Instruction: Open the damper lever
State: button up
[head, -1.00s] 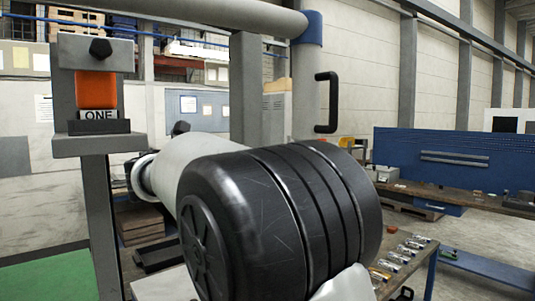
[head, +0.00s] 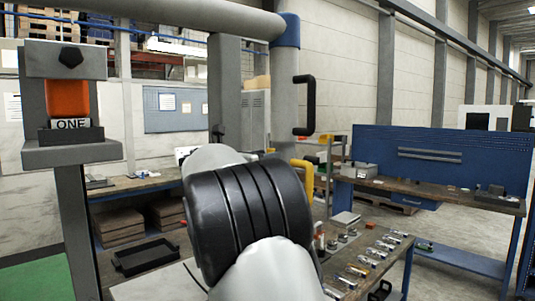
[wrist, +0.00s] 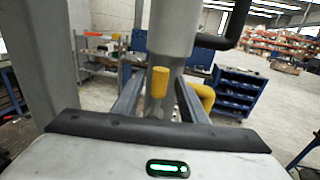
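A black bracket-shaped handle (head: 309,104), which I take for the damper lever, is fixed to the right side of a grey vertical pipe (head: 284,90). Its grip stands upright, beside the pipe. In the wrist view part of the handle (wrist: 236,24) shows at the upper right, next to the pipe (wrist: 172,28). My gripper (wrist: 160,82) is open, its two fingers apart with a yellow cylinder (wrist: 160,80) visible between them. I cannot tell how near that cylinder is. The handle is right of and above the fingers, not between them. In the head view my arm hides the gripper.
A blue elbow (head: 286,30) joins the vertical pipe to an overhead pipe (head: 190,14). A yellow bent pipe (wrist: 204,96) is close to the right finger. A grey post with an orange block (head: 67,100) stands at left. A workbench (head: 350,240) with tools is at right.

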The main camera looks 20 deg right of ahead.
jog(key=shift+w+d, duration=0.25)
jog(key=shift+d, duration=0.25)
grip_shut()
jog(key=shift+f+b, duration=0.1)
jog(key=shift+b, duration=0.2)
